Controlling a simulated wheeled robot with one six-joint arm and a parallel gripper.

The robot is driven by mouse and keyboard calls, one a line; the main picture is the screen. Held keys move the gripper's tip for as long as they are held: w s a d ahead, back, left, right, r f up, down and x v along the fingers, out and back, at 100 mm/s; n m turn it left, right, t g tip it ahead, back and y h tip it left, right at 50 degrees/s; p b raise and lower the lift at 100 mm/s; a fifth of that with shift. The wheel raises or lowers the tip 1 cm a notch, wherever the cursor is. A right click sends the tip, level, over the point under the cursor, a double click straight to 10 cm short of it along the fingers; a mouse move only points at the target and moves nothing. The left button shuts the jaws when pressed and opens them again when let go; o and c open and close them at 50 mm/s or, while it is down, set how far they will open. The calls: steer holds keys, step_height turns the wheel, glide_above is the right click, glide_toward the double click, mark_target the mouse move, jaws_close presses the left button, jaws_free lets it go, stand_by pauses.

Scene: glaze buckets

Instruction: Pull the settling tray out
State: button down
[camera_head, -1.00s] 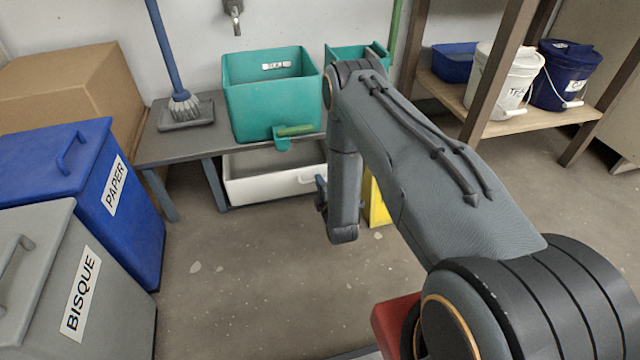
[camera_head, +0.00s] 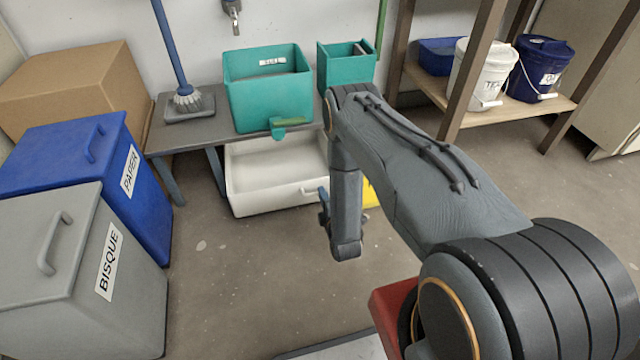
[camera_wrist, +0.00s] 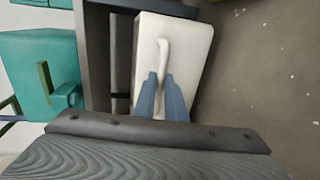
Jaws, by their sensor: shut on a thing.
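The settling tray (camera_head: 262,204) is a white open box on the floor under the grey bench. Its front part stands out past the bench's front edge, and its inside shows empty where visible. It also shows in the wrist view (camera_wrist: 195,45) with a white bar handle (camera_wrist: 163,55) on its front. My gripper (camera_wrist: 163,78) has its two blue fingers shut on that handle. In the head view my gripper (camera_head: 323,205) is mostly hidden by my arm, at the right end of the tray's front.
Teal bins (camera_head: 268,95) (camera_head: 346,66) stand on the grey bench (camera_head: 185,136), whose legs are beside the tray. Blue PAPER (camera_head: 75,160) and grey BISQUE (camera_head: 70,270) bins stand left. A yellow object (camera_head: 369,194) is partly behind my arm. Floor in front is clear.

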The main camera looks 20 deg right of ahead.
steer(key=shift+f+p+v, duration=0.25)
steer(key=shift+p+v, duration=0.25)
steer(key=shift+v, duration=0.75)
steer(key=shift+s, duration=0.1)
steer(key=c, duration=1.8)
jaws_free()
steer(key=shift+p+v, duration=1.45)
steer(key=shift+v, duration=2.4)
